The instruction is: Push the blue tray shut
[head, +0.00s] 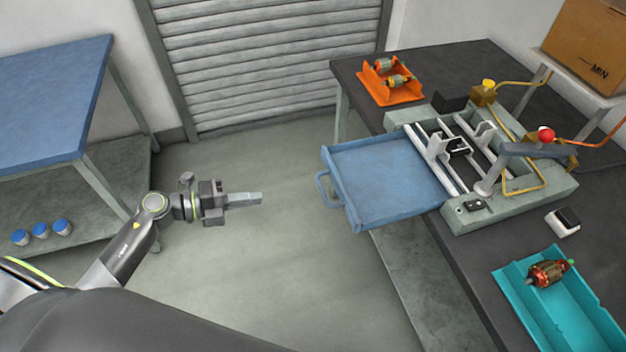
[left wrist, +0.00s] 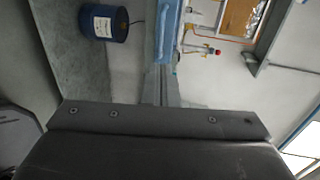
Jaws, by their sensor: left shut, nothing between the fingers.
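The blue tray (head: 385,175) sticks out from the left side of the grey-green winding machine (head: 510,205), past the edge of the dark bench. It looks empty, and its handle (head: 322,189) faces left. My left gripper (head: 258,198) is shut and empty, over open floor to the left of the handle, with a clear gap between them. In the left wrist view the gripper's fingers (left wrist: 160,85) show at the middle, in front of a blue strip that I cannot tell for sure. My right gripper is not in view.
An orange tray (head: 390,88) with armatures stands at the back of the dark bench (head: 375,62). A teal tray (head: 560,305) with one armature lies at the front. A blue-topped table (head: 45,95) stands at the left. The floor between is clear.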

